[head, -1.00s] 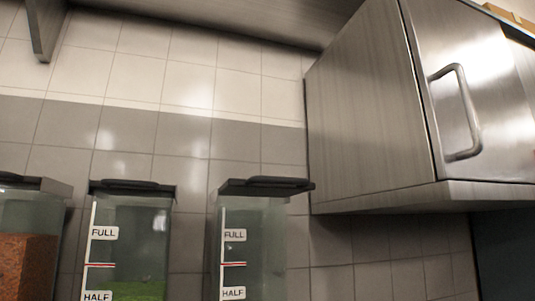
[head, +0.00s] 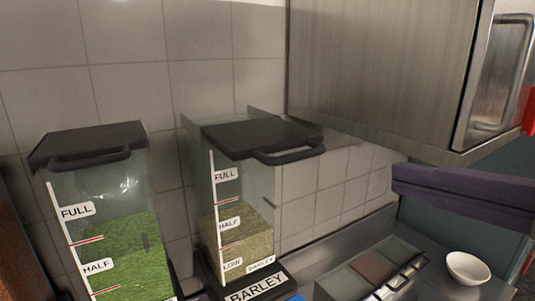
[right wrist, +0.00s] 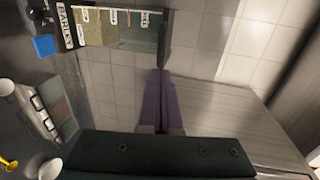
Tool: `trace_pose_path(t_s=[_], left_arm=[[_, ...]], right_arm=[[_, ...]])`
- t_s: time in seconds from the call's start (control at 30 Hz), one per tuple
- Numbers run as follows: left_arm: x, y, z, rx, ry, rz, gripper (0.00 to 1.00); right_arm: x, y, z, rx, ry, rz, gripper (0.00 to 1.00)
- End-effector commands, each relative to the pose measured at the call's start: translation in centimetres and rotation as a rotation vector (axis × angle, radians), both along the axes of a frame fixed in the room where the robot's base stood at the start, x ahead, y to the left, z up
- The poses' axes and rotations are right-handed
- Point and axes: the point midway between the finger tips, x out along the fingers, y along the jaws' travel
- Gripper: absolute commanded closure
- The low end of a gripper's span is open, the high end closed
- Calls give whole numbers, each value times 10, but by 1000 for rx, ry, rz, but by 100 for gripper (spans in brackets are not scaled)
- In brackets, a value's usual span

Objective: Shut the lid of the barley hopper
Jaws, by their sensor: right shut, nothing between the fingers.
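The barley hopper (head: 238,205) is a clear container with a BARLEY label at its base and grain up to about the HALF mark. Its dark lid (head: 255,136) with a front handle (head: 290,155) sits forward of the container. Clear wall edges show behind and left of the lid, so it does not look flush. In the right wrist view the hopper (right wrist: 120,32) shows sideways at the top. My right gripper (head: 397,181), with purple fingers, is shut and empty, to the right of the hopper and apart from it. Its fingers (right wrist: 160,72) also show in the right wrist view. My left gripper is out of view.
A hopper with green contents (head: 115,240) stands to the left, its lid (head: 88,146) on top. A steel cabinet (head: 385,70) hangs at upper right, above my right gripper. A tray of compartments (head: 345,284) and a white bowl (head: 467,268) stand on the counter.

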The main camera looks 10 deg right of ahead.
Motion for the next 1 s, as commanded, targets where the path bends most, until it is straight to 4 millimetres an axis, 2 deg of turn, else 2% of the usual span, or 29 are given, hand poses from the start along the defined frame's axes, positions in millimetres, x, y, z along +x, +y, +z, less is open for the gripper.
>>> trace_pose_path(t_s=[0.03, 0.2, 0.3, 0.6, 0.8, 1.0], left_arm=[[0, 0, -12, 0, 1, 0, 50], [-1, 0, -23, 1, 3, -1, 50], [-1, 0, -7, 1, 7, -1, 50], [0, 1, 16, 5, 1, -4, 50], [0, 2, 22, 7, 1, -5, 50], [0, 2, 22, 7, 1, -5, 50]], right_arm=[[7, 2, -5, 3, -8, -1, 100], [33, 11, -9, 3, -5, -2, 100], [51, 18, -6, 3, 3, -2, 100], [97, 35, -17, -1, 3, -1, 100], [112, 40, -23, -1, 3, -2, 100], [115, 42, -25, -2, 2, -2, 100]])
